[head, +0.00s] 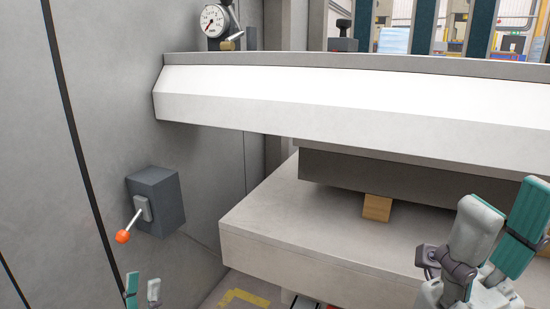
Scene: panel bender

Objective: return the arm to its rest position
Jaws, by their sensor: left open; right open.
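My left gripper (143,283) shows only its fingertips at the bottom edge, left of centre. The tips, one teal and one grey, stand apart with nothing between them; the rest of it is out of frame. It is below the orange-knobbed lever (123,236) and does not appear to touch it. My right gripper (505,208) is at the lower right, fingers pointing up and apart, with no object seen between them. It shows in front of the grey machine bed; its distance from the bed is hard to tell.
The lever's dark box (156,201) sticks out from the grey side wall (100,110). A white beam (350,98) spans above the bed (310,235). A wooden block (377,207) sits under a dark bar (400,178). A round gauge (214,21) is at top left.

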